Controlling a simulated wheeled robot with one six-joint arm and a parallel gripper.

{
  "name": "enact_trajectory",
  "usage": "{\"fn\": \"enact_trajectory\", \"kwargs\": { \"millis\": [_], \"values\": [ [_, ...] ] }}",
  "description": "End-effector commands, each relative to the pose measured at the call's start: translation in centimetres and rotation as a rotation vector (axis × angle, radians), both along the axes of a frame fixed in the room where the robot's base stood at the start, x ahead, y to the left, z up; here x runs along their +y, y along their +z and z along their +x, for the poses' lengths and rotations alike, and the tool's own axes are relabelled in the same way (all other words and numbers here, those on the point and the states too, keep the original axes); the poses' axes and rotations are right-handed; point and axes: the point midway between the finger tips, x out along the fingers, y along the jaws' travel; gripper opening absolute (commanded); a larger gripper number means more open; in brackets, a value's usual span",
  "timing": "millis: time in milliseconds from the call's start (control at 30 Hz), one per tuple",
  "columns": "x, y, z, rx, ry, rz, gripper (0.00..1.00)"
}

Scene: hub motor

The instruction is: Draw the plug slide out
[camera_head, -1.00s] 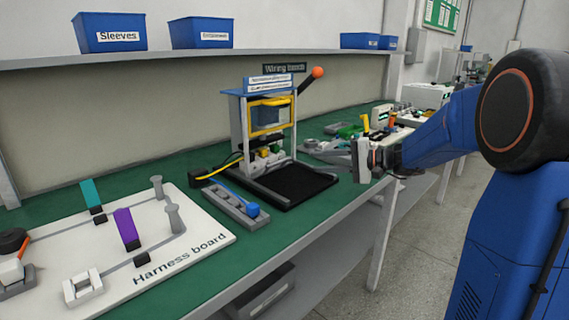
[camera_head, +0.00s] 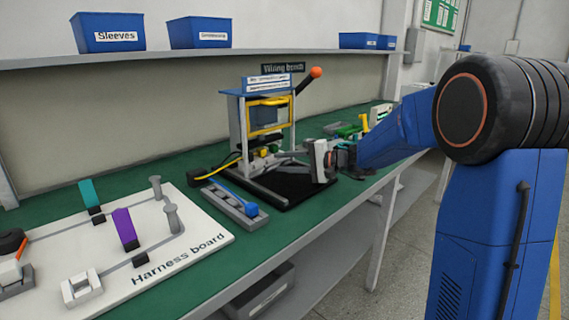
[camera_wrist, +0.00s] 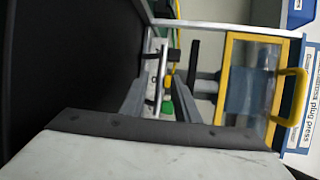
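The plug press (camera_head: 237,120) stands on the green bench, with a yellow-framed clear guard (camera_head: 268,115) across its upper front. The guard also shows in the wrist view (camera_wrist: 231,75). My gripper (camera_head: 272,160) reaches from the right into the space below the guard. In the wrist view its two grey fingers (camera_wrist: 158,92) are apart. A thin silver handle bar (camera_wrist: 160,72), seemingly the plug slide's, shows between them, with a green part (camera_wrist: 168,107) near it. I cannot tell whether a finger touches the bar. In the head view, my fingers partly cover the slide area.
A black mat (camera_head: 295,192) lies in front of the press. A grey holder with a blue-handled tool (camera_head: 250,210) is left of it. The white harness board (camera_head: 200,238) lies further left. The orange-knobbed lever (camera_head: 316,72) rises at the press's right.

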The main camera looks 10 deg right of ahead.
Motion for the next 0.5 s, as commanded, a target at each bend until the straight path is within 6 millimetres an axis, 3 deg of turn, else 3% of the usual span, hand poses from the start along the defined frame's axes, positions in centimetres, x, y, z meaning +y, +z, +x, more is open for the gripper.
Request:
{"fn": "enact_trajectory", "kwargs": {
  "millis": [167,300,500],
  "values": [
    [0.00,0.02,0.01,0.000,0.000,0.000,0.28],
    [-0.01,0.02,0.01,0.000,0.000,0.000,0.00],
    [-0.08,0.02,-0.07,0.000,-0.001,0.000,0.00]
  ]
}}
